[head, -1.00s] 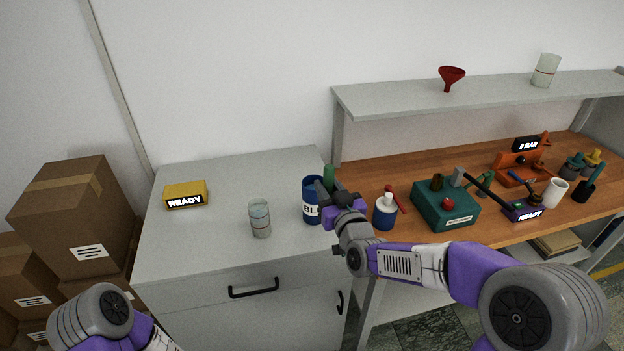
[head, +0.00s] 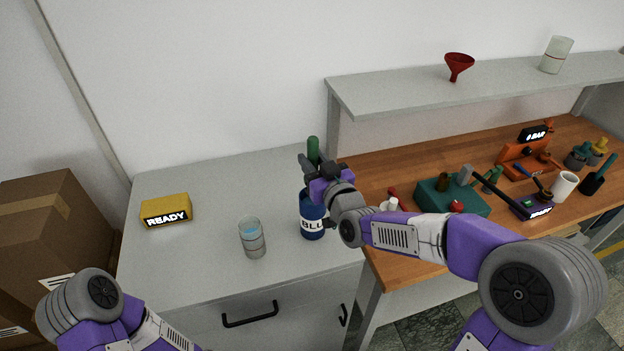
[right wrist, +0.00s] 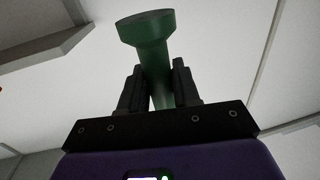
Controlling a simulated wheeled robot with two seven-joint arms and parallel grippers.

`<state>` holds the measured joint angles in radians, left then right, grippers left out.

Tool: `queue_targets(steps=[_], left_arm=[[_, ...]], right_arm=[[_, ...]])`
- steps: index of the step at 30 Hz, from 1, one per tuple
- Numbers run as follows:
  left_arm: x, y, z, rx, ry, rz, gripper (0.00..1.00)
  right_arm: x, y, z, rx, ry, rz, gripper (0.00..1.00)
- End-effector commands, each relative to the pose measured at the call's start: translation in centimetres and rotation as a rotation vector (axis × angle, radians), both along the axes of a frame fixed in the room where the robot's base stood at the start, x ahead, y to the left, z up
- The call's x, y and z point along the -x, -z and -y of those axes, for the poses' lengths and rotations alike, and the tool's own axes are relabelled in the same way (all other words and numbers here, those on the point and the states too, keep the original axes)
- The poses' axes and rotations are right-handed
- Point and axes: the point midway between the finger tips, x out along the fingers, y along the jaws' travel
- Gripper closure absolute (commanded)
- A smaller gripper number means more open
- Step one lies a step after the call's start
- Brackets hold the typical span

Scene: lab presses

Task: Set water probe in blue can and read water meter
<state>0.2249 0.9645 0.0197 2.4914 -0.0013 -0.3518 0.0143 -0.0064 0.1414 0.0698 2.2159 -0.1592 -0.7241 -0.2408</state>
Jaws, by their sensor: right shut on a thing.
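My right gripper (head: 312,167) is shut on an upright green probe (head: 313,149), just above the blue can. In the right wrist view, the probe (right wrist: 152,35) stands between the two dark fingers, with its wider end up. The blue can (head: 312,225), lettered "BLU…", stands on the grey cabinet top. The gripper and wrist hide its mouth, so I cannot tell whether the probe's lower end is inside it. A yellow box (head: 166,208) at the left of the cabinet top displays "READY". My left gripper is out of view.
A glass with water (head: 252,238) stands left of the can on the grey cabinet (head: 200,270). On the wooden bench (head: 400,262) are a teal box (head: 432,200), a purple device (head: 532,208) displaying "READY" and an orange press (head: 525,165). A red funnel (head: 459,66) is on the shelf.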

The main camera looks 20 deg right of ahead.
Motion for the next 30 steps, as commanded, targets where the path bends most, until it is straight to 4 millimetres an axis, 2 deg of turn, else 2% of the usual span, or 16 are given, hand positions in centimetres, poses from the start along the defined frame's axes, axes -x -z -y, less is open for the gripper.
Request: queue_targets(steps=[1, 5, 12, 26, 27, 30], left_arm=[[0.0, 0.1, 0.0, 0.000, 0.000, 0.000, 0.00], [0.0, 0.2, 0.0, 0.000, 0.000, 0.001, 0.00], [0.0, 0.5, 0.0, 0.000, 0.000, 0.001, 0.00], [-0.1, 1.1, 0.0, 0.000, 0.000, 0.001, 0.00], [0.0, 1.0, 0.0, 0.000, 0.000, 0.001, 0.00], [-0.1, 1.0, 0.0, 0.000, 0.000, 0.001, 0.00]], right_arm=[[0.0, 0.8, 0.0, -0.001, 0.000, -0.002, 1.00], [0.0, 1.9, 0.0, -0.001, 0.001, -0.001, 1.00], [0.0, 4.9, 0.0, -0.001, 0.001, -0.001, 1.00], [0.0, 5.5, 0.0, -0.001, 0.001, 0.003, 1.00], [0.0, 5.4, 0.0, 0.000, 0.001, 0.001, 0.64], [0.0, 5.4, 0.0, 0.000, 0.001, 0.001, 0.49]])
